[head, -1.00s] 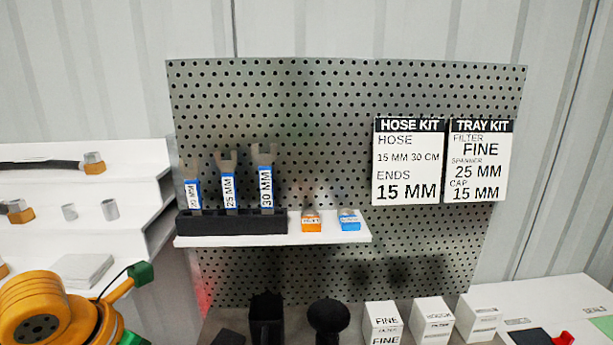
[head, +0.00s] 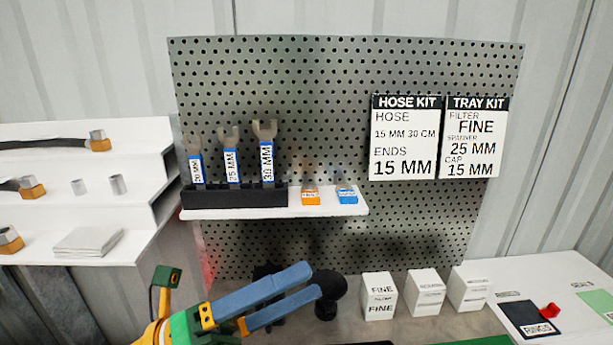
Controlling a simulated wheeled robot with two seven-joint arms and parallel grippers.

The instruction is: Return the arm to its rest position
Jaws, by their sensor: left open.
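My left gripper (head: 311,280) comes in from the bottom left, with its two blue fingers pointing right and slightly up. The fingers are apart and nothing shows between them. It is below the white shelf of the pegboard and in front of black objects on the lower surface, partly hiding them. A round black object (head: 329,291) appears just beside the fingertips; I cannot tell whether they touch. The orange and green wrist of this arm shows at the bottom edge. My right gripper is not in view.
Spanners (head: 231,160) stand in a black rack (head: 235,196) on the shelf, beside orange (head: 311,196) and blue (head: 347,194) small blocks. White filter boxes (head: 379,297) stand right of the gripper. A stepped white rack (head: 140,150) is at left. A table with a red piece (head: 550,311) is at right.

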